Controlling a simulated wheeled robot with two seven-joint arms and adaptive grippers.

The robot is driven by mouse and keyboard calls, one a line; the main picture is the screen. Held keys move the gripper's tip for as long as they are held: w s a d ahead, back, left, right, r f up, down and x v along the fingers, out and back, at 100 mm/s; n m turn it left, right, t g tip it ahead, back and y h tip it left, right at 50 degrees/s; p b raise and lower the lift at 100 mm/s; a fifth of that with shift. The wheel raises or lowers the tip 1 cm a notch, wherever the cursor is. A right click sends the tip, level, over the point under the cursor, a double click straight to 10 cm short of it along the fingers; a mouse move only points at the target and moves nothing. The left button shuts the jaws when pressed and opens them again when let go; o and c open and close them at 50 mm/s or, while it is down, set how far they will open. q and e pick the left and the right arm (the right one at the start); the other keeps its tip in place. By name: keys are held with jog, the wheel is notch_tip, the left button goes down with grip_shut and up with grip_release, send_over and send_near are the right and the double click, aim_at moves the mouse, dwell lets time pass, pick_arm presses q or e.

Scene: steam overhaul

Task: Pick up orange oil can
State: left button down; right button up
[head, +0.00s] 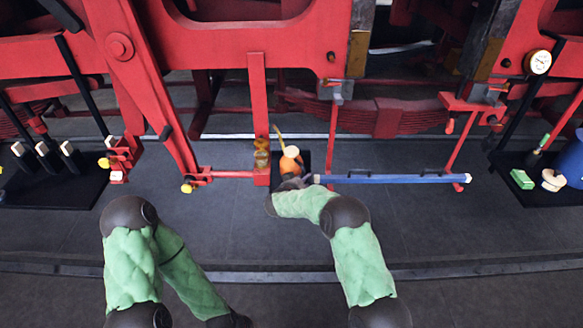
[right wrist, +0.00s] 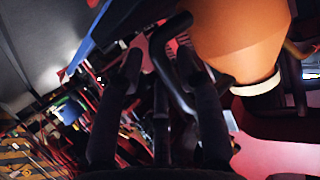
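The orange oil can (head: 289,164) with a white round part and a thin yellowish spout stands at the red frame, near the middle of the head view. In the right wrist view its orange body and white band (right wrist: 225,35) fill the upper right. My right gripper (head: 289,184) is at the near side of the can, small and partly hidden by my arm in the head view. In the right wrist view its two dark fingers (right wrist: 160,62) are apart, with a black curved bar, seemingly the can's handle, between them. Contact is unclear. My left gripper is out of view.
Glass jars (head: 262,152) stand just left of the can. A blue bar (head: 385,179) runs right from beside it. Red locomotive rods (head: 150,85) rise behind. Dark mats with items lie at far left (head: 60,190) and far right (head: 545,195).

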jog(key=shift+x, duration=0.85)
grip_shut()
jog(key=shift+r, duration=0.35)
jog(key=r, duration=0.1)
jog(key=r+p, duration=0.1)
jog(key=r, duration=0.1)
jog(key=shift+s+r, duration=0.2)
jog(key=shift+r, duration=0.05)
jog(key=s+r+p, duration=0.2)
jog(key=s+r, duration=0.7)
jog(key=s, duration=0.4)
jog(key=shift+s+a, duration=0.3)
jog(key=shift+a, duration=0.2)
